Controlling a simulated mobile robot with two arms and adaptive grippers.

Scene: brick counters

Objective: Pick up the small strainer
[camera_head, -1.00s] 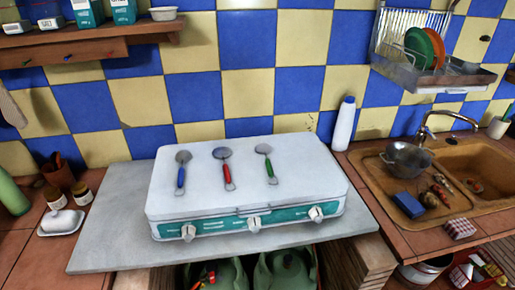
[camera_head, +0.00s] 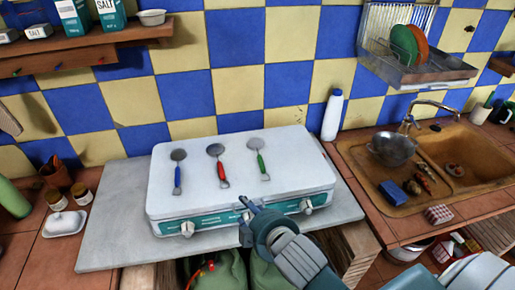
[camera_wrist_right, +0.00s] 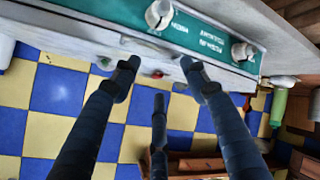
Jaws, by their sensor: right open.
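Three small metal utensils with round heads lie in a row on the white stove top (camera_head: 200,165): one with a blue handle (camera_head: 178,180), one with a red handle (camera_head: 221,170), one with a green handle (camera_head: 261,163). I cannot tell for sure which is the small strainer; the green-handled head looks slightly smallest. My right gripper (camera_head: 247,217) is at the stove's front edge, below the handles and apart from them. In the right wrist view my right gripper (camera_wrist_right: 158,80) has its fingers spread and empty. My left gripper is not in view.
A metal colander (camera_head: 392,148) sits in the sink (camera_head: 405,195) at right, with a blue sponge (camera_head: 393,193). A white bottle (camera_head: 332,115) stands behind the stove's right corner. A shelf (camera_head: 85,45) hangs at upper left. Stove knobs (camera_head: 187,229) line the front.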

